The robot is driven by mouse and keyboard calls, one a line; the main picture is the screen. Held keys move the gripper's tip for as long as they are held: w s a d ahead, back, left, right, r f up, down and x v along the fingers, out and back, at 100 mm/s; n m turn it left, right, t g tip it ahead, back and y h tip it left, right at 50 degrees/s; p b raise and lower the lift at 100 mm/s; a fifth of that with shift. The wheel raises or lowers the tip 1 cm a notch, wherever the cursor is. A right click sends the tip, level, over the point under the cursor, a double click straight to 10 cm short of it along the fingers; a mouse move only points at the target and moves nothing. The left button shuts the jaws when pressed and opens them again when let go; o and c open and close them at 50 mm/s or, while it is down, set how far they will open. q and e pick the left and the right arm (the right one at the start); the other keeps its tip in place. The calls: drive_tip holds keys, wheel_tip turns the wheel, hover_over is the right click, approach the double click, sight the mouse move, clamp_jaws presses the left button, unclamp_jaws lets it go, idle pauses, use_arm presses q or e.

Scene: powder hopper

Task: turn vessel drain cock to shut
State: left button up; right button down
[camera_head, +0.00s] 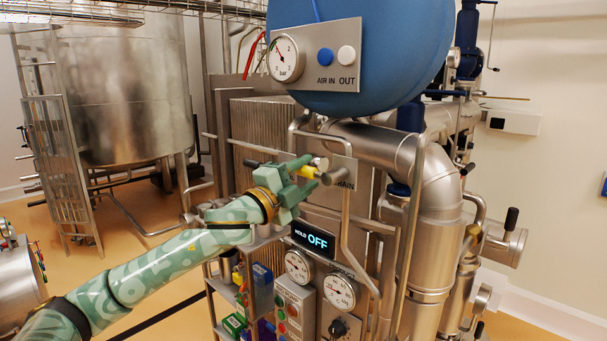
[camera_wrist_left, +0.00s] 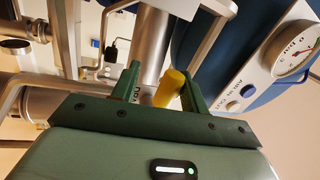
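The drain cock's yellow handle (camera_head: 308,172) is in front of the plate lettered DRAIN (camera_head: 346,176), below the blue vessel (camera_head: 385,60). The plate's first letters are hidden. My left gripper (camera_head: 303,173) is at the handle, reaching in from the left. In the left wrist view the yellow handle (camera_wrist_left: 170,88) stands tilted between the two green fingers (camera_wrist_left: 160,88), close to the right finger, with a gap to the left one. The gripper is open; I cannot tell if the right finger touches the handle. My right gripper is not in view.
A bent grey pipe (camera_head: 346,225) runs right beside the gripper. Below are a display reading HOLD OFF (camera_head: 312,239) and two gauges (camera_head: 340,291). A large steel pipe (camera_head: 436,220) stands to the right. A gauge panel (camera_head: 316,58) is on the vessel above.

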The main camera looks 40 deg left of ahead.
use_arm(q)
drive_tip(key=shift+a+r, duration=0.1)
drive_tip(key=shift+a, duration=0.05)
drive_tip(key=shift+s+f+b, duration=0.3)
drive_tip(key=shift+s+b, duration=0.05)
drive_tip(key=shift+s, duration=0.15)
drive_tip(key=v, duration=1.5)
drive_tip(key=shift+b, duration=0.3)
drive_tip(key=shift+s+r, duration=0.15)
